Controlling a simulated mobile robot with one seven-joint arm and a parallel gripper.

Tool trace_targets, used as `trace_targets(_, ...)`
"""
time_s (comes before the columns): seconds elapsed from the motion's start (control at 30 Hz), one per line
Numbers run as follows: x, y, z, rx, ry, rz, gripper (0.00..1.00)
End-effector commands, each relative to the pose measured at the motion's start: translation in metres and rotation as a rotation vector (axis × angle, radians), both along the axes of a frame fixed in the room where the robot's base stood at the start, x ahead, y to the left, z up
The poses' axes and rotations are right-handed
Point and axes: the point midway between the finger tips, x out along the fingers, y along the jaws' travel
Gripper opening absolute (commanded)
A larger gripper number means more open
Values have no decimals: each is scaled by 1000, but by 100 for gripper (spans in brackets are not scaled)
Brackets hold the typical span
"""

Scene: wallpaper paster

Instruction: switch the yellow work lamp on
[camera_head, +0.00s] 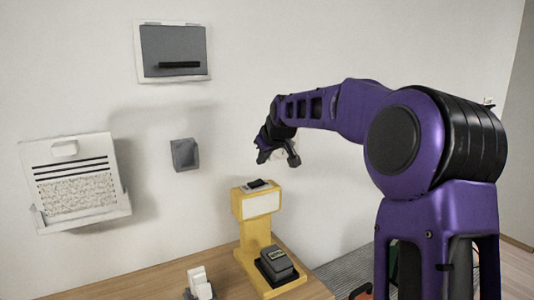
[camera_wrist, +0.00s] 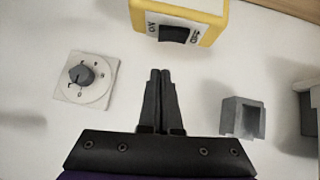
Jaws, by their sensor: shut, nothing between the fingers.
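The yellow work lamp (camera_head: 250,236) stands on the wooden table close to the wall. Its head has a pale front panel (camera_head: 262,204); I cannot tell if it glows. A black rocker switch (camera_head: 258,184) is on top of the head. In the wrist view the same rocker (camera_wrist: 174,34) sits in the yellow housing (camera_wrist: 214,14), with ON marked at its left and OFF at its right. Which side is pressed is unclear. My gripper (camera_head: 263,158) is above the lamp head, apart from it. Its fingers (camera_wrist: 160,72) are shut and empty, pointing toward the rocker side.
A dial on a white plate (camera_wrist: 82,82) and a grey box (camera_wrist: 242,118) are on the wall; the box also shows in the head view (camera_head: 184,154). A black-topped device (camera_head: 276,264) sits at the lamp's foot.

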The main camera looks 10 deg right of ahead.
Motion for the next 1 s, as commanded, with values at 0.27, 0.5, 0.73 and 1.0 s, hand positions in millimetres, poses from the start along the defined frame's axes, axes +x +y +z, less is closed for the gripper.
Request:
trace_targets(0.27, 19, 0, -44, 0, 2, -1, 0)
trace_targets(0.5, 19, -2, -57, 1, 0, -1, 0)
trace_targets(0.73, 19, -2, -57, 1, 0, -1, 0)
trace_targets(1.0, 20, -4, -62, 55, 19, 1, 0)
